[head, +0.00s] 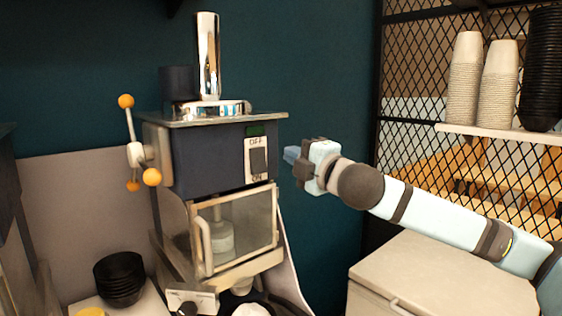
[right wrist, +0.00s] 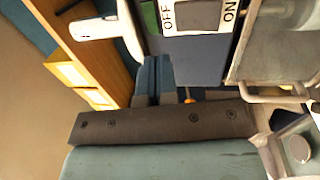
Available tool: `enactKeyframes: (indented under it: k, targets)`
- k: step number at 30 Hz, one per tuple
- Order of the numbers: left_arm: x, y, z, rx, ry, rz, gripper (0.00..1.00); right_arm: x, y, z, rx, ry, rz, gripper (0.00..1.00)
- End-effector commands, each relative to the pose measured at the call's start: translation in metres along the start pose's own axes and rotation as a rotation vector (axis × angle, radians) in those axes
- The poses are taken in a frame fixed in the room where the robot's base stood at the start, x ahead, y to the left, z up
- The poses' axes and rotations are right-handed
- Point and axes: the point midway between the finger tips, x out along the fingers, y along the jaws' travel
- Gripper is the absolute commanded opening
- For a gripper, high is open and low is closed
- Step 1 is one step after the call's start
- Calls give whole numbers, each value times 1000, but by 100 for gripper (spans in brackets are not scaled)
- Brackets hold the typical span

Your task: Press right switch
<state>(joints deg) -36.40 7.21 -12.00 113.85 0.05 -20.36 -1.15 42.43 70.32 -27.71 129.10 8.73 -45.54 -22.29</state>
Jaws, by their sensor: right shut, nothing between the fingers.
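The right switch (head: 258,161) is a dark rocker in a white plate marked OFF above and ON below, on the dark front of the machine (head: 210,158). Its plate also shows at the top of the right wrist view (right wrist: 200,15), turned sideways. My right gripper (head: 290,154) is to the right of the switch in the head view, apart from it and pointing left. Its blue fingers (right wrist: 155,80) are together and hold nothing. My left gripper is in neither view.
An orange-knobbed handle (head: 136,152) sticks out at the machine's left. A glass door (head: 238,231) with a handle is below the switch. Black bowls (head: 119,278) stand at lower left. A shelf (head: 500,132) with stacked cups (head: 497,88) is at right, above a pale cabinet (head: 440,268).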

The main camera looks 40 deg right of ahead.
Motion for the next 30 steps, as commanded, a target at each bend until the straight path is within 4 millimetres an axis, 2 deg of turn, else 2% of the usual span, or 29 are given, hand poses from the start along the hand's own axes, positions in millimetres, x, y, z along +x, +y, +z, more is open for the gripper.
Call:
enactKeyframes:
  k: [1, 3, 9, 15, 30]
  targets:
    - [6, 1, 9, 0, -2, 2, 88, -13, -2, 0, -6, 0, 0, 0]
    - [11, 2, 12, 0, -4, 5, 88, -26, 3, 1, -5, -1, 0, 0]
    - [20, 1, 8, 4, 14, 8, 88, -48, 11, 1, -2, -1, 0, 0]
    - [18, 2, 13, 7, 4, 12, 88, -54, 15, 0, 1, 1, -1, 0]
    - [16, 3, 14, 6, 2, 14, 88, -54, 15, 0, 1, 1, 0, 0]
